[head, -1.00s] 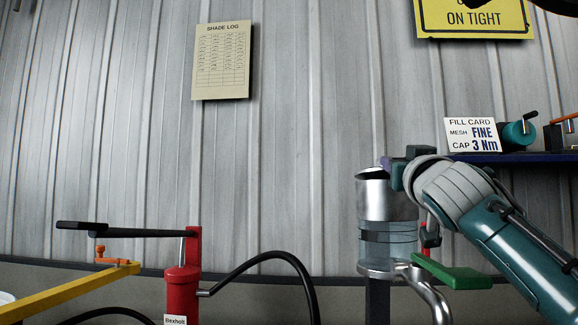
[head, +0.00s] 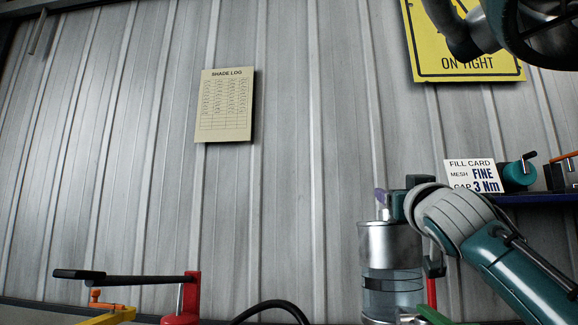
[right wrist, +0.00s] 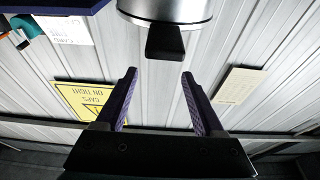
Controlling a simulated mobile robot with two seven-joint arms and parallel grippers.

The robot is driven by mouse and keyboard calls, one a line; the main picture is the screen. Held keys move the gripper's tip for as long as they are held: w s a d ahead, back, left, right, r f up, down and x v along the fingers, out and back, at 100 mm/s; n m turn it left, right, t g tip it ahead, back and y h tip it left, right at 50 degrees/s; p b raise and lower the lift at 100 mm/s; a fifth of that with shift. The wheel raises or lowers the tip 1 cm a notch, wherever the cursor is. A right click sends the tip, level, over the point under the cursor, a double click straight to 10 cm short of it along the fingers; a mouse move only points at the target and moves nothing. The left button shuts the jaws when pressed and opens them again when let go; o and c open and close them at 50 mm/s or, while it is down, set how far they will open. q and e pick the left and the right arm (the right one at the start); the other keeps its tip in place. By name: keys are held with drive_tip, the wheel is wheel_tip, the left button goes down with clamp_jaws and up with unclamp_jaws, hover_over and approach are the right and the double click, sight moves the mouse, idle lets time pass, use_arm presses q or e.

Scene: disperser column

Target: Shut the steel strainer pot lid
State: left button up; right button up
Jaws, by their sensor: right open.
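The steel strainer pot (head: 392,246) stands at lower right in the head view, a shiny cylinder above a clear banded section. A small upright piece (head: 384,213) shows at its top; I cannot tell how the lid sits. My right gripper (head: 382,200) is at the pot's top, its fingers largely hidden by the wrist. In the right wrist view, my open right gripper (right wrist: 160,76) has two purple fingers apart with nothing between them. A black block (right wrist: 165,42) on the round steel pot (right wrist: 165,12) lies just beyond the fingertips. My left gripper is not in view.
A red stand with a black lever (head: 130,279) is at lower left. A shelf (head: 540,199) with a fill card (head: 473,176) and teal roll (head: 519,176) is at right. A dark round object (head: 540,40) hangs at upper right before the yellow sign (head: 460,60).

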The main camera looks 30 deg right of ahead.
wheel_tip(320, 180, up, 17)
drive_tip(key=p, duration=0.1)
drive_tip(key=shift+p, duration=0.4)
